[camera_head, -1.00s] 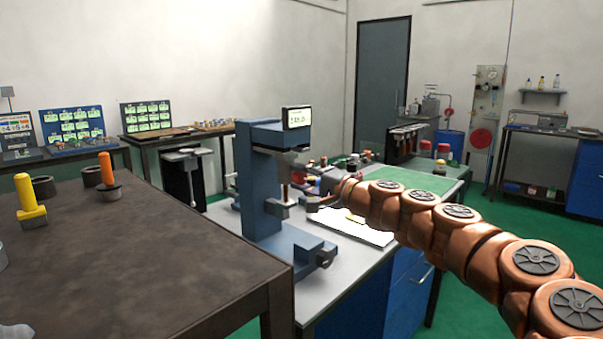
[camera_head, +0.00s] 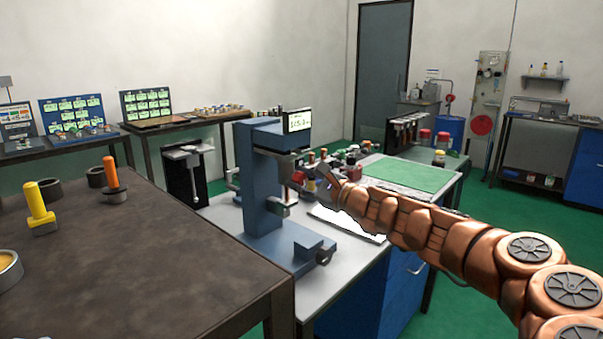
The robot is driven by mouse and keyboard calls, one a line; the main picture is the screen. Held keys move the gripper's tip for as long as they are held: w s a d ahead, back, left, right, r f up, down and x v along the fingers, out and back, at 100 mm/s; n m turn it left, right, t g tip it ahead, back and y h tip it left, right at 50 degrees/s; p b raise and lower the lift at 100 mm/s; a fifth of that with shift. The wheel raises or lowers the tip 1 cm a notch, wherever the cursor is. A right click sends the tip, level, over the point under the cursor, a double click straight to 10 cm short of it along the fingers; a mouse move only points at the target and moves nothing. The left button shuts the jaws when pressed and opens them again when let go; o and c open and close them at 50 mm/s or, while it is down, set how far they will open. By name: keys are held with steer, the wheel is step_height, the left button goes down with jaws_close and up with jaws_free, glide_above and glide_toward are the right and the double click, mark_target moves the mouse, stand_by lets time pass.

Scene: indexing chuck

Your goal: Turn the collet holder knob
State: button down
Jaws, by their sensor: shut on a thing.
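The blue-grey upright machine (camera_head: 262,185) with a small lit display (camera_head: 298,120) stands on the light bench. My arm reaches in from the right, and my gripper (camera_head: 304,180) is at the machine's right side, below its head. The gripper is shut on what appears to be the collet holder knob. The knob itself is too small and too covered by the gripper to make out clearly. A grey part (camera_head: 282,207) juts from the column just below the gripper.
A dark table (camera_head: 130,260) at the near left holds a yellow-handled tool (camera_head: 36,203) and an orange-handled tool (camera_head: 111,175). A white sheet (camera_head: 345,223) and a green mat (camera_head: 400,173) lie on the bench. Several small items crowd behind the gripper.

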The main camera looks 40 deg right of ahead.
steer(key=m+p, duration=0.4)
steer(key=m, duration=0.2)
steer(key=shift+r+p, duration=0.2)
steer(key=shift+p, duration=0.2)
steer(key=m+p, duration=0.2)
steer(key=shift+a+m, duration=0.1)
steer(key=shift+m, duration=0.3)
steer(key=shift+f+m+p, duration=0.15)
steer(key=shift+m+p, duration=0.9)
steer(key=shift+m, duration=0.05)
steer(key=c, duration=0.8)
jaws_free()
steer(key=shift+o, duration=0.2)
steer(key=v, duration=1.2)
steer(key=shift+r, duration=0.2)
